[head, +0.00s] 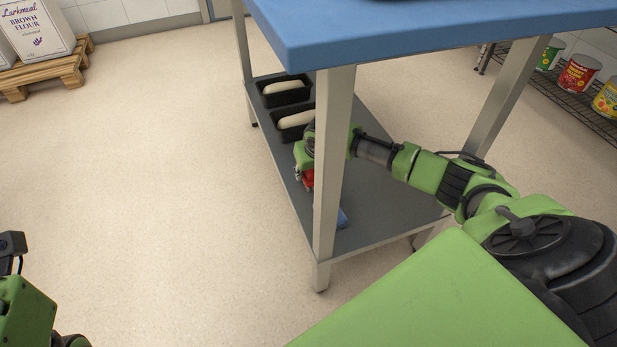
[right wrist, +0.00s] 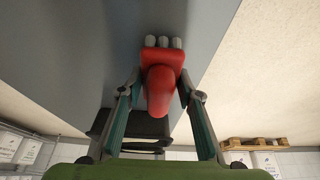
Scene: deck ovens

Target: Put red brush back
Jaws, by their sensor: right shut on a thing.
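The red brush (head: 308,180) shows small in the head view, at the lower grey shelf of the blue-topped table, partly hidden by my right gripper (head: 304,162) and a table leg. In the right wrist view the red brush (right wrist: 162,85) stands between the two fingers of my right gripper (right wrist: 160,78), which are shut on it. Its grey tufts show at the upper end, over the grey shelf (right wrist: 75,60). Whether it touches the shelf is unclear. Parts of my left arm show at the lower left of the head view; its fingers cannot be made out.
Two black pans with pale dough (head: 284,88) (head: 294,122) stand on the grey lower shelf (head: 385,205). A small blue thing (head: 342,218) lies there, partly behind the table leg (head: 333,150). The blue tabletop (head: 420,28) is above. Cans stand on a wire rack (head: 590,118). The left floor is clear.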

